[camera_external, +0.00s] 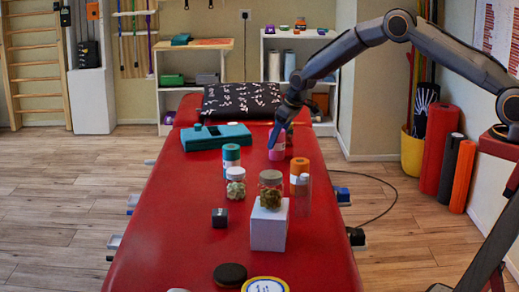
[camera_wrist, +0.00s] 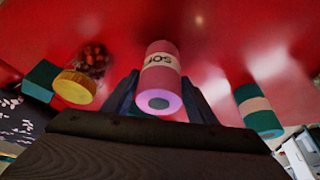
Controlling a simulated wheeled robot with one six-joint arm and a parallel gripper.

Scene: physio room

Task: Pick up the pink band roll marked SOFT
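The pink band roll (camera_wrist: 160,72) stands upright on the red treatment table, with a pale label on which "SOF" can be read in the wrist view. In the external view the pink roll (camera_external: 277,150) is toward the far end of the table, partly covered by my gripper (camera_external: 281,130). In the wrist view my gripper (camera_wrist: 161,90) points at the roll, with one dark finger on each side of it. The fingers are apart and look open. I cannot tell whether they touch the roll.
A teal roll (camera_external: 231,157), an orange roll (camera_external: 299,169) and a jar (camera_external: 236,184) stand nearby. Another jar (camera_external: 271,181) sits on a white block (camera_external: 268,232). A teal holder (camera_external: 216,137) and a patterned pillow (camera_external: 242,99) lie behind. The wrist view shows a yellow-lidded jar (camera_wrist: 75,86).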

